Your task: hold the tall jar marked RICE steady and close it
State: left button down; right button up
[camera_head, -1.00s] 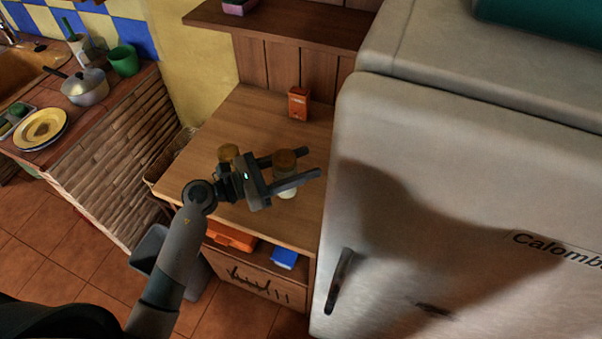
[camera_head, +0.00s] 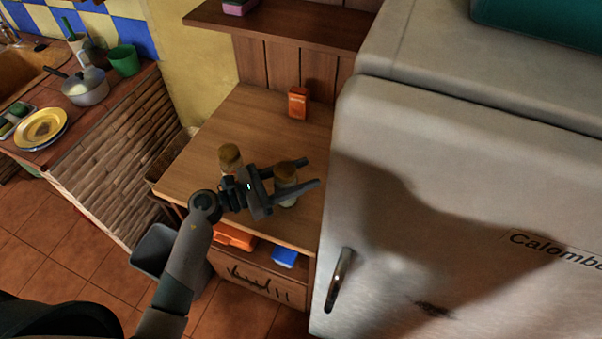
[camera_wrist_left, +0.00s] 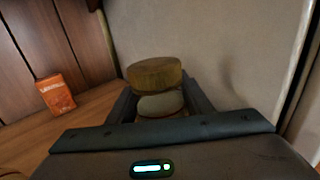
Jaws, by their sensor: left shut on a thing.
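My left gripper (camera_head: 309,172) is shut on a jar with a brown lid (camera_head: 285,172) and a pale body (camera_head: 289,203), near the right side of the wooden counter. Its fingers lie on either side of the jar. In the left wrist view the round brown lid (camera_wrist_left: 154,74) shows above a pale band of the jar (camera_wrist_left: 160,104) between the fingers (camera_wrist_left: 162,112). I cannot tell whether the lid is fully seated. No RICE marking is readable. A second jar with a brown top (camera_head: 230,156) stands behind my left wrist, partly hidden. My right gripper is not in view.
An orange box (camera_head: 298,103) stands at the back of the wooden counter (camera_head: 255,120), and shows in the left wrist view (camera_wrist_left: 56,95). A fridge (camera_head: 450,200) closes off the right side. A shelf (camera_head: 285,27) hangs above. The counter's back left is clear.

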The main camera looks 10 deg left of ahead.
pick_arm(q)
jog(key=c, duration=0.9)
grip_release()
jog(key=shift+f, duration=0.1)
jog(key=shift+r, duration=0.2)
jog(key=shift+s+a+f, duration=0.1)
jog(key=shift+a+f, duration=0.1)
jog(key=b+v, duration=0.4)
jog(key=v, duration=0.6)
jog(key=shift+s+a, duration=0.1)
jog(key=shift+s, duration=0.05)
jog(key=shift+s+a+r+b, duration=0.15)
jog(key=shift+s+a+b, duration=0.2)
jog(key=shift+a, duration=0.15)
